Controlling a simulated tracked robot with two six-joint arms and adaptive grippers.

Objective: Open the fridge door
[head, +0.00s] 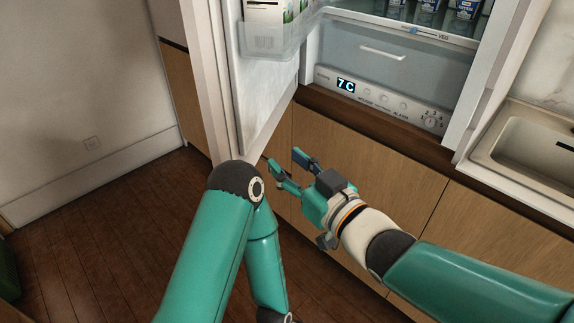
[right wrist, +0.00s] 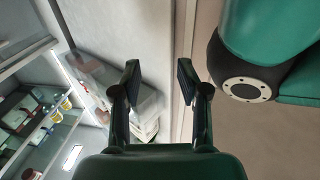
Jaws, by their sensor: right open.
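The fridge door (head: 218,85) stands swung open at the left of the fridge in the head view, its inner side showing. In the right wrist view the fridge door (right wrist: 150,45) fills the middle, its edge running up behind the right-hand finger. My right gripper (head: 285,160) is open and empty, low in front of the cabinet near the door's lower corner. In the right wrist view my right gripper (right wrist: 158,78) has its fingers apart, with no clear contact on the door. My left arm bends beside the door; its gripper is out of view.
The fridge interior (head: 385,70) is exposed, with a drawer and a panel reading 7 C (head: 346,86). Cartons stand in the door shelf (head: 268,40). Wooden cabinet fronts (head: 400,190) lie below, a sink (head: 525,150) at right. Bare floor (head: 100,235) lies at left.

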